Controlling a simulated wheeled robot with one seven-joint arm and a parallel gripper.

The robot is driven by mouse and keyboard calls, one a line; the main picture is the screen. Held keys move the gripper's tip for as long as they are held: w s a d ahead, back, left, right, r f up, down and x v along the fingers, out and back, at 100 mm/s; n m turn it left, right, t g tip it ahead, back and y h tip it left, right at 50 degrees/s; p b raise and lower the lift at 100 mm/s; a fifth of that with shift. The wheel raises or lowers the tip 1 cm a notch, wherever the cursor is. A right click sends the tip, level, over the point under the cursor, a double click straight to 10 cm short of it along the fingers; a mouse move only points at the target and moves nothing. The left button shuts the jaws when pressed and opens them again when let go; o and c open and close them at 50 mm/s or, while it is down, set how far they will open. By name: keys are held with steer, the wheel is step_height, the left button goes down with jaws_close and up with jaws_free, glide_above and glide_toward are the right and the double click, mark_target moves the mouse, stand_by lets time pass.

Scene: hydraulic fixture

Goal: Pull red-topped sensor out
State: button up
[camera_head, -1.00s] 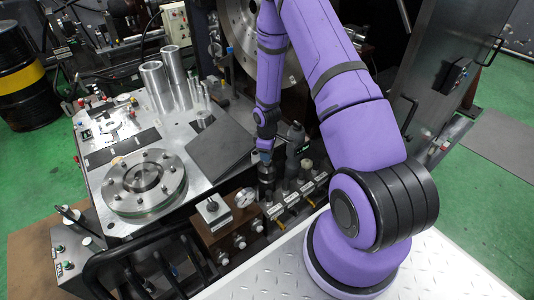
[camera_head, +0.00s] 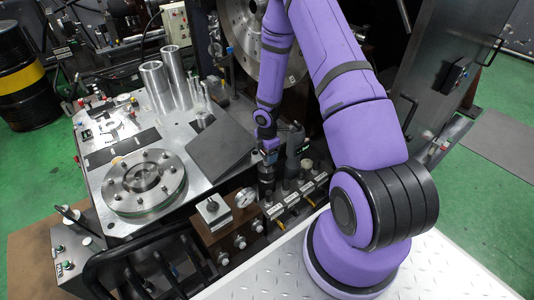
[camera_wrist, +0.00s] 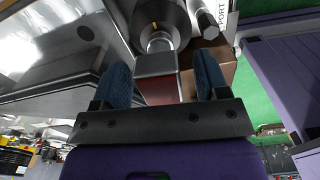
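In the wrist view, a block-shaped sensor head (camera_wrist: 157,86) with a dull red face and a grey edge sits between the two blue fingers of my gripper (camera_wrist: 162,64). A silver neck joins it to a dark round body (camera_wrist: 158,20). The left finger is close to the block; a gap shows on the right, so my gripper looks open around it. In the head view, my gripper (camera_head: 269,160) is over the valve row, above a dark cylinder (camera_head: 266,184). The red top cannot be made out there.
A dark upright cylinder (camera_head: 294,143) stands just right of my gripper. A brown block with a gauge (camera_head: 245,197) is at the front left. A tilted dark plate (camera_head: 220,146) and a round flange (camera_head: 144,183) lie to the left. Black hoses (camera_head: 130,262) run in front.

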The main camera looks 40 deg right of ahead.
step_height(320, 180, up, 11)
steer(key=shift+f, duration=0.1)
stand_by(0.7)
